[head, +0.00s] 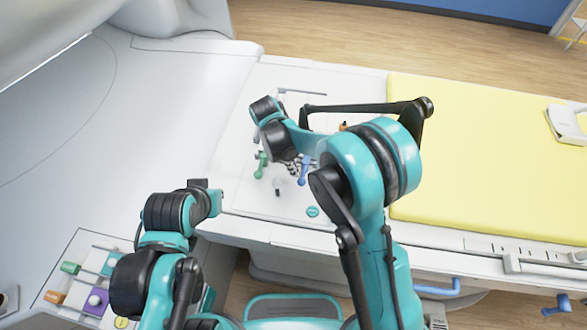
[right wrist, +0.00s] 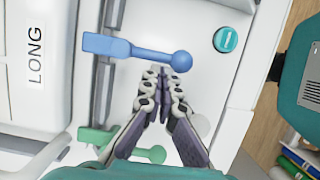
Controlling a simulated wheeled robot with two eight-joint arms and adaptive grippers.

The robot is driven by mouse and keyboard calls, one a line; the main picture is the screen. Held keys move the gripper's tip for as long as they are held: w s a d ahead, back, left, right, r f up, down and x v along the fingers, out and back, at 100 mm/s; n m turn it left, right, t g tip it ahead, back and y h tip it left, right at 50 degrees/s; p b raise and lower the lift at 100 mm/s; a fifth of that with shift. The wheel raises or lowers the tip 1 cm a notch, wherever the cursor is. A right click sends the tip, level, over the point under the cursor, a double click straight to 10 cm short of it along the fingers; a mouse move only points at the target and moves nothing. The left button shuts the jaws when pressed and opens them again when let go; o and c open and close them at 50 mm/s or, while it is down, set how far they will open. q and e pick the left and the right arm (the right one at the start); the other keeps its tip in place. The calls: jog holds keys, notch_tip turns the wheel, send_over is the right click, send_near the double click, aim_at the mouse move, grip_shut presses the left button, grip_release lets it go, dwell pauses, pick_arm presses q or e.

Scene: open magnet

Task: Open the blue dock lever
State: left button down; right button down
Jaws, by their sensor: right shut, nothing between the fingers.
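The blue dock lever (head: 305,172) stands on the white panel at the end of the bed, beside a green lever (head: 261,164). In the right wrist view the blue lever (right wrist: 130,50) lies crosswise, with its round knob at the right end. My right gripper (right wrist: 160,72) is shut and empty. Its fingertips are right at the near side of the blue lever's shaft, just left of the knob; I cannot tell if they touch. In the head view the right gripper (head: 296,167) is small and partly hidden by my arm. My left arm is at lower left; its gripper fingers do not show.
A round teal button (head: 312,212) is near the panel's front edge. A yellow mattress (head: 480,150) lies to the right, with a white device (head: 566,122) on it. A side panel with coloured knobs (head: 97,302) is at lower left. Another blue handle (head: 438,290) is below the bed.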

jog(key=shift+s+d+n, duration=0.2)
jog(key=shift+n, duration=0.4)
jog(key=n, duration=0.1)
jog(key=d+n+t+b, duration=0.1)
jog(key=n, duration=0.1)
jog(key=shift+s+d, duration=0.25)
jog(key=shift+s, duration=0.1)
jog(key=d+n, duration=0.1)
jog(key=n, duration=0.1)
jog(key=d+n+t, duration=0.1)
jog(key=n, duration=0.1)
jog(key=shift+s+d+n+y+b, duration=0.1)
jog(key=shift+s+n+y+b, duration=0.05)
jog(key=shift+n+y+b, duration=0.2)
jog(key=d+n+t, duration=0.1)
jog(key=n, duration=0.1)
jog(key=shift+d+n, duration=0.2)
jog(key=shift+n, duration=0.15)
jog(key=shift+w+d+n+t+y+b, duration=0.2)
jog(key=shift+w+d+n+y, duration=0.1)
jog(key=shift+n, duration=0.3)
jog(key=shift+w+d+n+t+y+b, duration=0.15)
jog(key=shift+d+n, duration=0.1)
jog(key=shift+n, duration=0.35)
jog(key=shift+w+d, duration=0.55)
jog(key=shift+d, duration=0.15)
jog(key=shift+w, duration=0.15)
